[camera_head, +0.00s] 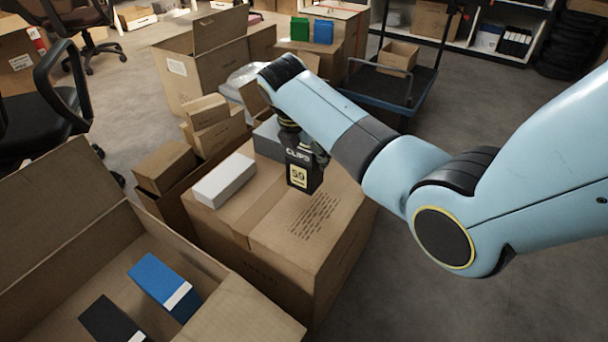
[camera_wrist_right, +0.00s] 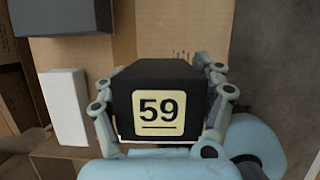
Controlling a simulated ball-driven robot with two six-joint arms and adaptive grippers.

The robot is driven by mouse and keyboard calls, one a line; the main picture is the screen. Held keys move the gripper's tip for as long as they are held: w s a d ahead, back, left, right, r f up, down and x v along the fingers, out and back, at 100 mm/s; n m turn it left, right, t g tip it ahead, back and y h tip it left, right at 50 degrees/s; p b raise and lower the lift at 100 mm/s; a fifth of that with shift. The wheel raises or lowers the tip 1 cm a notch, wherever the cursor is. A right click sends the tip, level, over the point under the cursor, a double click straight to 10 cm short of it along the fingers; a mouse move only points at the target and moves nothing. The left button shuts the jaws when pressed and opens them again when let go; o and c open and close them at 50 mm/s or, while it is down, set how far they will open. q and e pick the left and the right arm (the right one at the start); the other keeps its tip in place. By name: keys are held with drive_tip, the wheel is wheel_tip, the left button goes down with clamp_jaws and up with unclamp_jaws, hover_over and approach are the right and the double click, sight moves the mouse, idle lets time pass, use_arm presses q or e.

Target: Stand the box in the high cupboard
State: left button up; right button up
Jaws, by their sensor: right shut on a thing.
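The box is small and black, with a pale "59" label and the word "CLIPS" (camera_head: 302,175). My right gripper (camera_head: 308,150) is shut on it and holds it over a large closed carton (camera_head: 315,225); the gap beneath is hard to judge. In the right wrist view the box (camera_wrist_right: 160,103) sits between the two fingers of the gripper (camera_wrist_right: 162,92), its 59 label facing the camera. I cannot make out a high cupboard in either view. My left gripper is out of view.
A white box (camera_head: 225,178) and a grey box (camera_head: 268,138) stand on the carton. An open carton (camera_head: 245,310) at front left holds a blue box (camera_head: 158,280) and a black one (camera_head: 112,318). A trolley (camera_head: 400,90) and low shelving (camera_head: 480,50) stand behind.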

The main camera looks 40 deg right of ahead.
sight(305, 166)
drive_tip(key=shift+w+a+f, duration=0.15)
drive_tip(key=shift+w+f, duration=0.15)
drive_tip(key=shift+w, duration=0.1)
drive_tip(key=shift+f+b, duration=0.3)
wheel_tip(305, 166, down, 3)
drive_tip(key=shift+r+b, duration=0.1)
drive_tip(key=shift+b, duration=0.7)
drive_tip(key=shift+f, duration=0.3)
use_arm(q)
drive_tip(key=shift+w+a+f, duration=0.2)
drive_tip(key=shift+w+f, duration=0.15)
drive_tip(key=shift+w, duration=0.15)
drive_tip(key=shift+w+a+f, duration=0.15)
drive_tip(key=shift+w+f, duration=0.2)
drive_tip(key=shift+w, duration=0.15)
use_arm(e)
drive_tip(key=shift+r, duration=0.15)
drive_tip(key=o, duration=1.5)
drive_tip(key=shift+c, duration=0.2)
